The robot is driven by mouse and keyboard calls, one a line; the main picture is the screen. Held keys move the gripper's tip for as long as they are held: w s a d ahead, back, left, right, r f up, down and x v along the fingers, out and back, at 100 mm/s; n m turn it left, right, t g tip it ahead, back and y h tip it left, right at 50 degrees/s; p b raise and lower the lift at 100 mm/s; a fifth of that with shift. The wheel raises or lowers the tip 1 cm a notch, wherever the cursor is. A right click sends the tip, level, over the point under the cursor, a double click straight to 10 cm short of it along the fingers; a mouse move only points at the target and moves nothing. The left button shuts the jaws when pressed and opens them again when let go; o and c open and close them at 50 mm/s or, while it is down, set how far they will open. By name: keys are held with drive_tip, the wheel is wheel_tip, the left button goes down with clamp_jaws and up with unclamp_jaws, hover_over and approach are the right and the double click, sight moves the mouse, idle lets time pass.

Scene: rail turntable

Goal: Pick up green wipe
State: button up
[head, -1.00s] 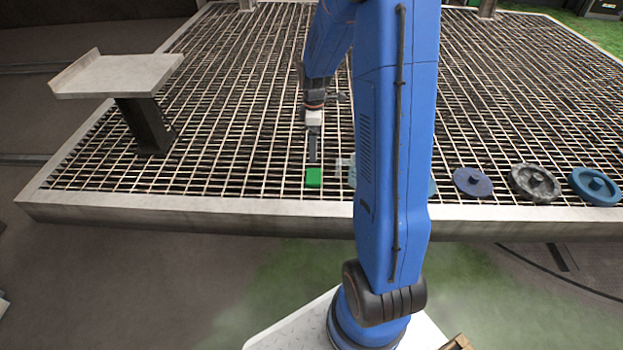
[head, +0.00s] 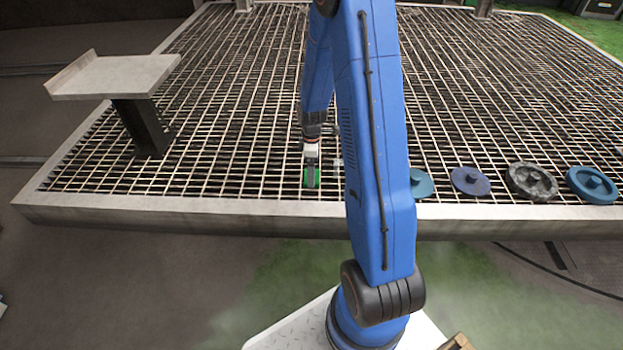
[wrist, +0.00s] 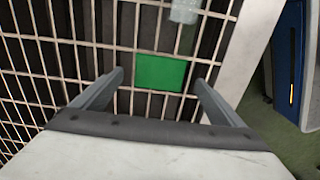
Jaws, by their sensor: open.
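The green wipe (wrist: 160,72) is a small flat green rectangle lying on the metal grating. In the head view the wipe (head: 318,181) is near the front edge of the grating, partly hidden by my gripper (head: 312,176). In the wrist view my gripper (wrist: 158,82) is open, with one finger to the left and one to the right of the wipe. Nothing is held. I cannot tell how far the fingertips are above the grating.
The grating platform has a solid front rim (head: 200,214). A raised metal stand (head: 115,78) is at the left. Several round wheel-like discs, including a dark grey one (head: 530,180), lie at the right. A clear item (wrist: 186,10) lies near the wipe.

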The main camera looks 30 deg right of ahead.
drive_tip(key=shift+f, duration=1.25)
drive_tip(key=shift+c, duration=0.3)
drive_tip(key=c, duration=1.1)
drive_tip(key=shift+r, duration=0.15)
wheel_tip(320, 180, up, 10)
drive_tip(key=shift+f, duration=0.1)
drive_tip(key=shift+o, duration=0.7)
